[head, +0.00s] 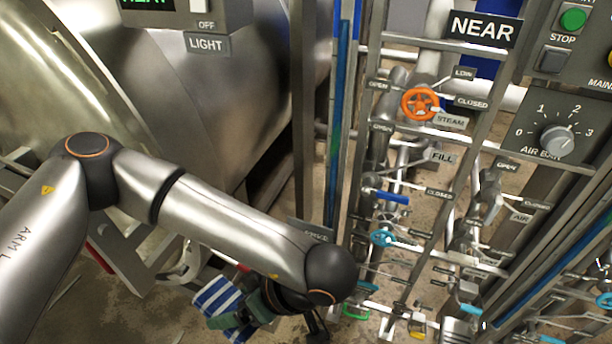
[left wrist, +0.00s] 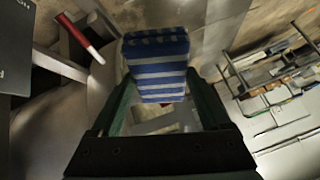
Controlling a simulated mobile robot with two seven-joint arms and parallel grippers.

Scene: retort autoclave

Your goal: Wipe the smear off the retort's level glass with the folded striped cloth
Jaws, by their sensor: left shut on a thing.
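The folded cloth with blue and white stripes (head: 216,297) is at the bottom of the head view, left of the valve rack. My left gripper (head: 232,312) is shut on it. In the left wrist view the cloth (left wrist: 157,62) sits between the two green fingers and sticks out past them. A tall narrow blue strip, apparently the level glass (head: 342,75), runs upright left of the rack; a greenish patch (head: 335,140) shows on it and may be the smear. The cloth is apart from the glass, lower and to its left. My right gripper is out of view.
The rack of pipes and valves, with an orange STEAM wheel (head: 421,104) and a blue wheel (head: 382,238), stands right of the glass. The large metal retort (head: 230,100) fills the upper left. A control panel (head: 570,120) is at the right. A red-handled thing (left wrist: 80,38) shows in the wrist view.

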